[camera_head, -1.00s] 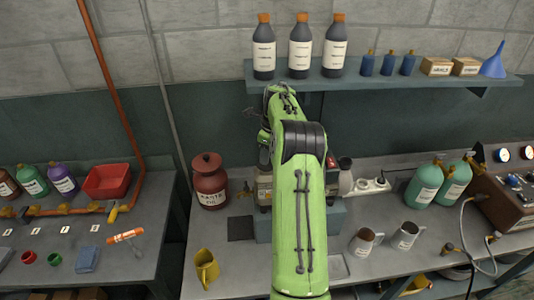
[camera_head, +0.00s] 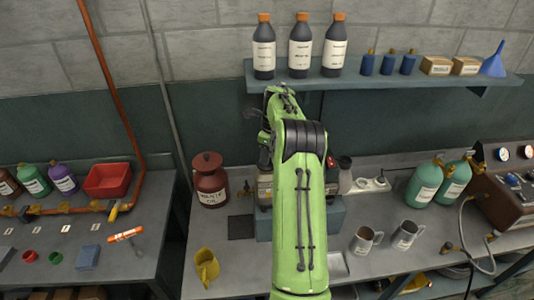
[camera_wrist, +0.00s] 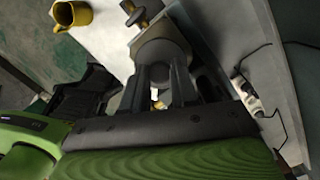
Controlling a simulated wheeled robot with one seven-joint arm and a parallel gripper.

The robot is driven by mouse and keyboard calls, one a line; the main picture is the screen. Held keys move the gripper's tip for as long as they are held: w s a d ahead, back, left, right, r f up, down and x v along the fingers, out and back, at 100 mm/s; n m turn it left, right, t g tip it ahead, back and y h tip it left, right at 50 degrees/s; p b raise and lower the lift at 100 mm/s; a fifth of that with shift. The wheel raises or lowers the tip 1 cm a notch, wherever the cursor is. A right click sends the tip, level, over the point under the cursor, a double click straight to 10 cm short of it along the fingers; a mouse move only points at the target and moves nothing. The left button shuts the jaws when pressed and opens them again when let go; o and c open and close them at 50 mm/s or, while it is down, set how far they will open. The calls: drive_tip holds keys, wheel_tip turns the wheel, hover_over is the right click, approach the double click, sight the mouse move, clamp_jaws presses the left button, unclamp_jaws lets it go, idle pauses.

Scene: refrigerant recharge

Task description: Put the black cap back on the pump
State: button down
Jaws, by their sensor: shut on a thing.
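The pump (camera_head: 265,190) stands on the bench behind my green arm, which hides most of it. In the wrist view a rounded grey body (camera_wrist: 165,52), seemingly part of the pump, lies just past the fingertips. My gripper (camera_wrist: 160,76) is over it, its two dark fingers close together with a small gap. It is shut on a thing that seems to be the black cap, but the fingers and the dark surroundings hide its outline. I cannot tell whether the cap touches the pump. In the head view my gripper is hidden behind the arm.
A yellow mug (camera_head: 207,266) and a red-brown waste oil can (camera_head: 210,181) stand left of the pump. Two metal mugs (camera_head: 365,242), green bottles (camera_head: 423,186) and a power strip (camera_head: 371,184) are to the right. A shelf (camera_head: 385,82) with bottles hangs above.

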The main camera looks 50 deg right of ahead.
drive_tip(key=c, duration=0.8)
unclamp_jaws()
drive_tip(key=shift+o, duration=0.3)
drive_tip(key=o, duration=0.4)
drive_tip(key=shift+r+p, duration=0.3)
drive_tip(key=shift+r, duration=3.2)
